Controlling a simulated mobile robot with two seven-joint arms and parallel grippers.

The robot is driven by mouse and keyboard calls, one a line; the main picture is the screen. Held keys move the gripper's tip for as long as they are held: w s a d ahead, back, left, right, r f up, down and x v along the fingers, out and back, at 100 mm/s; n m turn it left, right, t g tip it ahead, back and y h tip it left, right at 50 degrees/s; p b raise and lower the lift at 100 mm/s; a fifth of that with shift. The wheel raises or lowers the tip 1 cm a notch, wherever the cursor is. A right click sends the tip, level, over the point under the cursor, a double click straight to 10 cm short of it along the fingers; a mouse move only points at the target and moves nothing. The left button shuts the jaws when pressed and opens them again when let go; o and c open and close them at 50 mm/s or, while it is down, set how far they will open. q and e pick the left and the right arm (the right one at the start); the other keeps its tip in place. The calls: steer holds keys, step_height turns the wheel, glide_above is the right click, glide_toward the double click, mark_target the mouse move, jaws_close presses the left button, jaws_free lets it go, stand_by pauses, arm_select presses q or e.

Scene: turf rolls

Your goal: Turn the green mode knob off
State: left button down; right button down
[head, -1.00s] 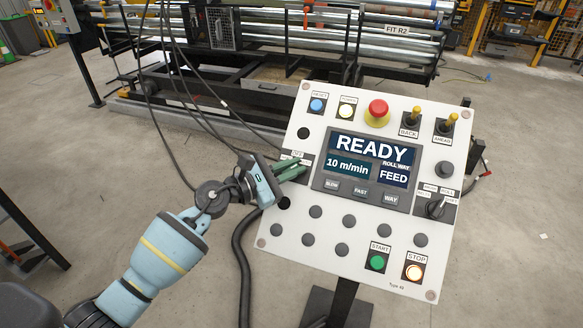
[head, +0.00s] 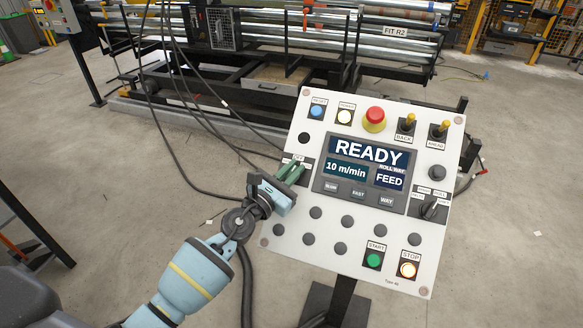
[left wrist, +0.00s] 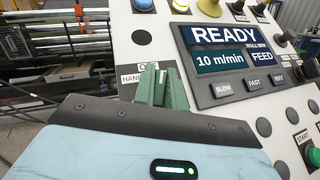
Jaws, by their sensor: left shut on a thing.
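The white control panel (head: 330,268) stands in front of me, its display (head: 366,163) reading READY, 10 m/min and FEED. My left gripper (head: 291,171) is at the panel's left edge, its green fingers shut at the mode switch plate. In the left wrist view, the fingers (left wrist: 161,84) are close together just below the OFF label (left wrist: 148,67), with HAND partly showing to the left. The green mode knob is mostly hidden between the fingers, so its pointer direction cannot be read. My right gripper is not in view.
A red emergency button (head: 374,118), two yellow-tipped toggles and a black selector (head: 430,209) are on the panel. A green START button (head: 373,260) and lit STOP button (head: 408,270) sit low. Cables hang behind the left arm; a roller machine stands behind.

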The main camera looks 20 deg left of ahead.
arm_select(q)
steer(key=shift+n+t+y+p, duration=0.4)
steer(key=shift+n+t+y, duration=0.3)
steer(key=shift+n+y, duration=1.7)
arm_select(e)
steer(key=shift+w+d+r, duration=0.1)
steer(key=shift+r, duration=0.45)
arm_select(q)
steer(key=shift+n+y, duration=0.5)
steer(key=shift+n, duration=0.1)
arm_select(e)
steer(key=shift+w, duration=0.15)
arm_select(q)
steer(key=c, duration=1.4)
jaws_free()
steer(key=shift+a, duration=0.1)
steer(key=shift+c, duration=0.2)
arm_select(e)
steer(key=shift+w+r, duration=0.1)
arm_select(q)
steer(key=s, duration=0.5)
steer(key=s+f, duration=0.1)
steer(key=s, duration=0.1)
steer(key=shift+s+a+f, duration=0.1)
steer(key=shift+s, duration=0.25)
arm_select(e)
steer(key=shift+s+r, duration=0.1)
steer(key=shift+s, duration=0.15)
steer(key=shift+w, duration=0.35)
